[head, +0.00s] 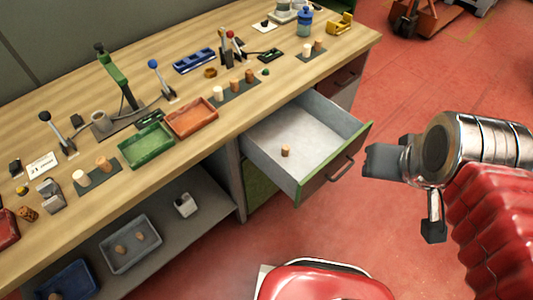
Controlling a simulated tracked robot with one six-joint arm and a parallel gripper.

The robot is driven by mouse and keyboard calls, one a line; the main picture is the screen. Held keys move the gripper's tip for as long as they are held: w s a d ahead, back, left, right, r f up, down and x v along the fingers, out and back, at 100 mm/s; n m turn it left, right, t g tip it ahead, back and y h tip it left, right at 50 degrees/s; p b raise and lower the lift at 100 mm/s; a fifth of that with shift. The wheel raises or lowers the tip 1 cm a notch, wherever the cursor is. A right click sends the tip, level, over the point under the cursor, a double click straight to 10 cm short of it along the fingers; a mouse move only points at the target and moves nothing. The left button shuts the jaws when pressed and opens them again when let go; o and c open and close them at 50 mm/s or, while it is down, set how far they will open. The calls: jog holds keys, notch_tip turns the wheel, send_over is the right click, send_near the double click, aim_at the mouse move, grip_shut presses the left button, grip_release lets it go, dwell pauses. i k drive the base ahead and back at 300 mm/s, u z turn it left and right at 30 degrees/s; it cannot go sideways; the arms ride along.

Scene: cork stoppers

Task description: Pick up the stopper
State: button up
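A small cork stopper (285,151) stands alone in the open drawer (318,125), on its pale floor left of the middle. My gripper (409,194) is right of the drawer, over the red floor. Its two fingers are wide apart with nothing between them. A clear gap lies between the gripper and the stopper. Other stoppers stand on the workbench, several on a dark strip (236,95) and others near the front edge. Two cork stoppers (130,244) lie in a grey tray on the lower shelf.
The workbench (215,45) holds a green tray (147,147), an orange tray (192,118) and several levers (120,78). The drawer's raised walls and handled front (338,170) surround the lone stopper.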

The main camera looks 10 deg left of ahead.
aim_at(285, 148)
jog(key=u, duration=1.55)
jog(key=i, duration=1)
